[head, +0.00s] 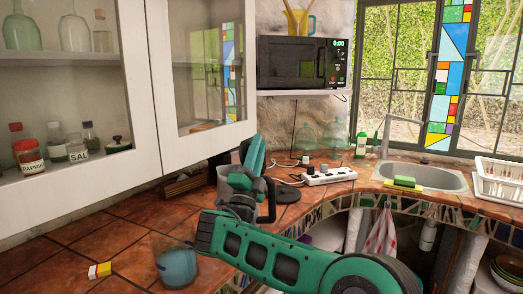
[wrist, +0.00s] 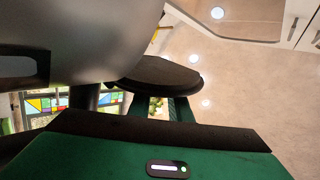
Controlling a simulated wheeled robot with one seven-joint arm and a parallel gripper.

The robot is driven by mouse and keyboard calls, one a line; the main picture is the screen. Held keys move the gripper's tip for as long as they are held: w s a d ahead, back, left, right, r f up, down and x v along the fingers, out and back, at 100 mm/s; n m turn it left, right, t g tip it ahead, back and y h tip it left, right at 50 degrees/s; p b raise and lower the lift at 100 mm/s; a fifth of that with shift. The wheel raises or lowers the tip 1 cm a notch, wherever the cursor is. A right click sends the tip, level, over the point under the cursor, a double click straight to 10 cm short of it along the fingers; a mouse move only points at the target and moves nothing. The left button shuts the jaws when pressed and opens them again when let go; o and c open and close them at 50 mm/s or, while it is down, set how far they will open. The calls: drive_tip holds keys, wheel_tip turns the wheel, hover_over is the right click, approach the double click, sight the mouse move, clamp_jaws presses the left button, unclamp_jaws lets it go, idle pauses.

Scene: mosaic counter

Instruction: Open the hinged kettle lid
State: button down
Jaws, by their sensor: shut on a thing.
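The kettle (head: 222,178) is grey and stands on the counter, mostly hidden behind my gripper and forearm. Its black handle (head: 268,202) shows to the right of my gripper. In the wrist view the smooth grey kettle body (wrist: 85,35) fills the upper left, very close to the jaws. My gripper (head: 250,160) is at the top of the kettle, shut on a part of it.
A blue mug (head: 177,266) and a small yellow, white and red box (head: 100,271) are on the tiled counter at front left. A white power strip (head: 328,176) lies to the right. Wall cabinets (head: 190,70) hang above left. The sink (head: 420,176) is far right.

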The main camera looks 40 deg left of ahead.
drive_tip(key=shift+a+f, duration=0.1)
drive_tip(key=shift+f, duration=0.15)
drive_tip(key=c, duration=1.7)
unclamp_jaws()
drive_tip(key=shift+o, duration=0.2)
drive_tip(key=shift+r, duration=0.1)
drive_tip(key=v, duration=1)
drive_tip(key=shift+s+f, duration=0.15)
drive_tip(key=shift+f, duration=0.2)
